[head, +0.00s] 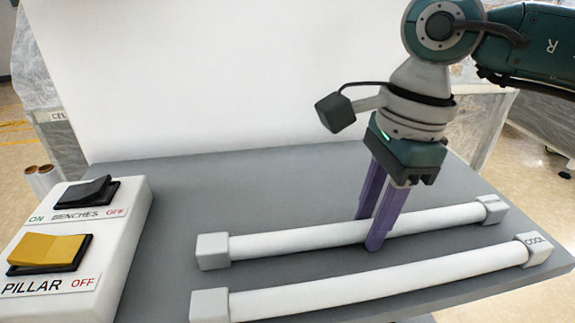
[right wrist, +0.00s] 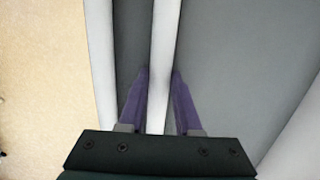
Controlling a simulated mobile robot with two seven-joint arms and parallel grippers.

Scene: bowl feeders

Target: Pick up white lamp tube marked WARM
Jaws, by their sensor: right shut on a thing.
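Two white lamp tubes with square end caps lie side by side on the grey table. The far tube (head: 300,239) has a mark on its right cap (head: 492,205) that is too small to read. The near tube (head: 385,284) has a right cap marked COOL. My right gripper (head: 377,231) reaches down with its purple fingers on either side of the far tube, shut on it near its middle. In the right wrist view the far tube (right wrist: 164,60) runs between the two fingers. My left gripper is not in view.
A white switch box at the left of the table (head: 180,190) carries a black BENCHES switch (head: 86,191) and a yellow PILLAR switch (head: 48,250). A large white panel (head: 220,80) stands behind the table. The table between box and tubes is clear.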

